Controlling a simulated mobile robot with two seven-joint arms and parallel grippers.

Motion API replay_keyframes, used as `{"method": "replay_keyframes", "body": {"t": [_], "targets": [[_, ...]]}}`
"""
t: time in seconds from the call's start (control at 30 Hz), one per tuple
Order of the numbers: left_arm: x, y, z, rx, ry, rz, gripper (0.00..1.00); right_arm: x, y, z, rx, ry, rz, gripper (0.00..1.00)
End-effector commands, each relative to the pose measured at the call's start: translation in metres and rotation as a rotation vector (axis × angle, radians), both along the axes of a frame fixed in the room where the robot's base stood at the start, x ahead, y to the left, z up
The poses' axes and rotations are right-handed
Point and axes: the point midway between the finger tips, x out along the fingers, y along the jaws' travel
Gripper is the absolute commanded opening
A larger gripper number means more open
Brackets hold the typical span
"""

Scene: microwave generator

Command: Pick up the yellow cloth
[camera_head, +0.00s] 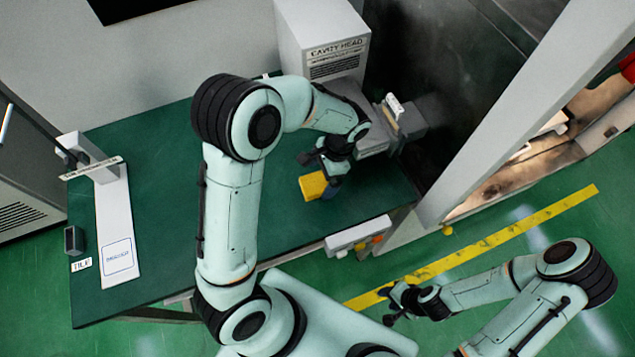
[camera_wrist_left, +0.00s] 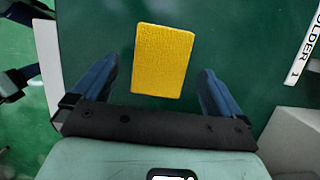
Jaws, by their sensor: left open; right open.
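The yellow cloth (camera_head: 313,185) lies on the green table top under my left gripper (camera_head: 328,178) in the head view. In the left wrist view the cloth (camera_wrist_left: 162,60) is a flat, textured yellow rectangle, slightly tilted, ahead of and between the two blue fingers. My left gripper (camera_wrist_left: 158,88) is open and neither finger visibly touches the cloth. Its exact height above the table is hard to tell. My right gripper (camera_head: 392,303) is open and empty, off to the lower right beyond the table's front edge.
The green table (camera_head: 150,220) has clear room left of my left arm. A white box labelled CAVITY HEAD (camera_head: 325,45) and grey equipment stand behind the gripper. A white control box (camera_head: 358,236) sits at the table's front edge. A white stand (camera_head: 112,220) is at left.

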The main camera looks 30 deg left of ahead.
Motion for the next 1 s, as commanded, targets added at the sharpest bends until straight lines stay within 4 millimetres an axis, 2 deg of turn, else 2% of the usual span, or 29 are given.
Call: {"method": "replay_keyframes", "body": {"t": [0.1,0.2,0.9,0.97,1.0], "targets": [[-0.004,0.004,-0.016,0.001,0.003,0.0,1.0,0.0,0.0,0.0,0.0,0.0,0.0,0.43],[-0.005,0.005,-0.022,0.001,-0.001,0.001,1.0,-0.001,0.0,-0.001,0.0,0.001,0.0,0.43],[-0.005,0.005,-0.028,0.0,0.0,0.0,1.0,-0.005,0.0,-0.004,0.0,0.006,0.0,0.43],[-0.005,0.005,-0.027,0.0,-0.001,0.0,0.8,-0.004,0.0,-0.004,-0.001,0.005,0.0,0.43],[-0.005,0.005,-0.027,0.0,-0.001,0.0,0.67,-0.004,0.0,-0.004,-0.001,0.005,0.0,0.43]]}}
